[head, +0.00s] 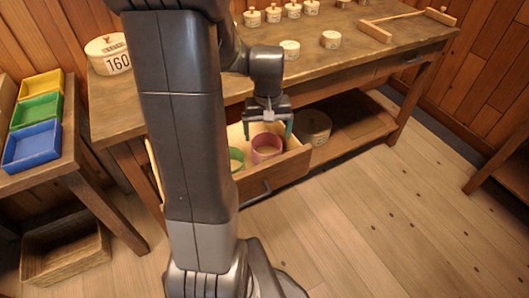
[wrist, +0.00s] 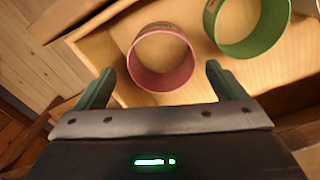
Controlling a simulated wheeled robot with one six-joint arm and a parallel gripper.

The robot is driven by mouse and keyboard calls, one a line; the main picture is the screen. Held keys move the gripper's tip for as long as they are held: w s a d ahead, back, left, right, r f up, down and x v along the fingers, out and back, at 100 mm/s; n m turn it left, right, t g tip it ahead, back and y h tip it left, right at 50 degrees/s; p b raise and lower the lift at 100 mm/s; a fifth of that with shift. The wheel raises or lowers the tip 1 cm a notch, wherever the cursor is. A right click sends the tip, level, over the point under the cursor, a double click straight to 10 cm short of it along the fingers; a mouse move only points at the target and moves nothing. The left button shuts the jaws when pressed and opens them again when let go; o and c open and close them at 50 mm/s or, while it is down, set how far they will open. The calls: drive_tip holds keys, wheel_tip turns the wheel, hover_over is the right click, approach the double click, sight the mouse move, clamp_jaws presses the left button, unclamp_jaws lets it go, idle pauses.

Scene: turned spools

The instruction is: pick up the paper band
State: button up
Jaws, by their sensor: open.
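Two round bands lie in an open drawer (head: 273,181) of the wooden bench. The pink-red band (head: 266,146) is a short hollow ring; it shows at the top middle of the wrist view (wrist: 160,84). The green band (head: 236,158) is beside it, partly hidden by my arm in the head view; it shows at the upper right of the wrist view (wrist: 248,50). I cannot tell which one is the paper band. My gripper (head: 268,128) is open and empty above the drawer. In the wrist view its fingers (wrist: 158,88) stand either side of the pink-red band's near edge.
The bench top (head: 365,62) above the drawer holds several small lidded pots and a wooden bar frame (head: 405,18). A round box marked 160 (head: 108,55) sits at its left. Yellow, green and blue trays (head: 33,147) stand on a left side table. The floor is clear at front right.

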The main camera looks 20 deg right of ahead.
wheel_tip(320, 180, down, 9)
drive_tip(key=shift+r+b, duration=0.2)
drive_tip(key=shift+b, duration=0.45)
drive_tip(key=c, duration=0.8)
drive_tip(key=shift+r, duration=0.1)
